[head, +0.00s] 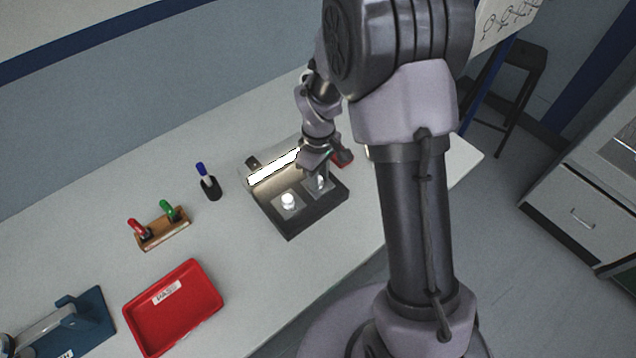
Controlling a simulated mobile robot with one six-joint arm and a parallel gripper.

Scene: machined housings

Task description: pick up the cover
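A dark fixture tray (291,231) sits on the pale workbench, with a brownish back part bearing a bright white strip (273,167). In it is a grey square housing (287,203) with a bright round spot on top. A second grey part (319,184) with a bright spot is to its right. My gripper (321,172) points down at this second part, very close above or around it. The fingertips are small and partly hidden, so I cannot tell whether they are open or touching it. I cannot tell for sure which piece is the cover.
A red tray (173,309) with a white label, a wooden rack (163,232) with red and green handled items, a black holder with a blue marker (205,177), and a blue fixture (82,322) stand left.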

